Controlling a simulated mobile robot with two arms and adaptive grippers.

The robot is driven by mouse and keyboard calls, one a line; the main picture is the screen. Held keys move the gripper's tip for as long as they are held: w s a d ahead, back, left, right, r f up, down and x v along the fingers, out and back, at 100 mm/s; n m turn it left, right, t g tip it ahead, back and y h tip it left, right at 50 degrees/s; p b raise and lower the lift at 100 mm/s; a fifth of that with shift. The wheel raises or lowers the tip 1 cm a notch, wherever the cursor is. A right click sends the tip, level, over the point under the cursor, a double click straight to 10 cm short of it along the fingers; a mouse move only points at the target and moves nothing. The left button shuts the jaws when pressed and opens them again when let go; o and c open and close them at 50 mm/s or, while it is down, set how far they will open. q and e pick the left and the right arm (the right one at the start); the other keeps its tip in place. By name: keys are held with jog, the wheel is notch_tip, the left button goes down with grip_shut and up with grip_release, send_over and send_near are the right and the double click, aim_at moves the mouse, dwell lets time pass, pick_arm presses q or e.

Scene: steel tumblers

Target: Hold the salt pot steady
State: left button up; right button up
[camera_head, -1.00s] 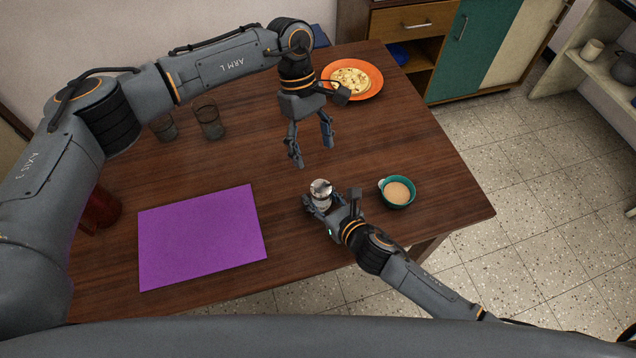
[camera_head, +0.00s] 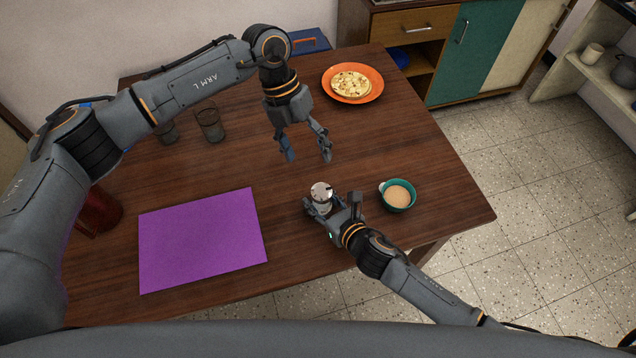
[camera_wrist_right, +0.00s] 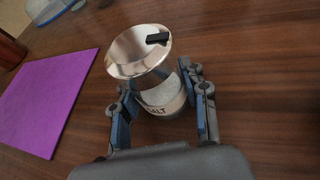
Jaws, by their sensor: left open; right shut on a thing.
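The salt pot (camera_head: 321,192) is a small steel pot near the front edge of the wooden table. In the right wrist view the salt pot (camera_wrist_right: 154,92) shows a wide shiny top with a black tab and a pale band lettered "SALT". My right gripper (camera_head: 319,207) is shut around its body; in the wrist view the blue-padded fingers of the right gripper (camera_wrist_right: 163,108) lie on both sides of it. My left gripper (camera_head: 307,158) is open and empty, pointing down above the table behind the pot. The pot's base is mostly hidden.
A teal bowl of tan contents (camera_head: 397,196) stands right of the pot. A purple mat (camera_head: 203,240) lies to the left. The table's middle is clear.

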aim_at(320, 190)
pick_arm(q)
jog(key=f+n, duration=0.3)
jog(key=n, duration=0.2)
jog(key=s+d+f+n, duration=0.1)
jog(key=f+n, duration=0.2)
jog(key=n, duration=0.2)
jog(key=s+d+f+n, duration=0.1)
jog(key=f+n, duration=0.3)
jog(key=n, duration=0.2)
jog(key=shift+s+d+t+h, duration=0.1)
jog(key=shift+d+t+h, duration=0.2)
jog(key=shift+t, duration=0.1)
jog(key=shift+a, duration=0.1)
jog(key=shift+c, duration=0.4)
jog(key=c, duration=1.1)
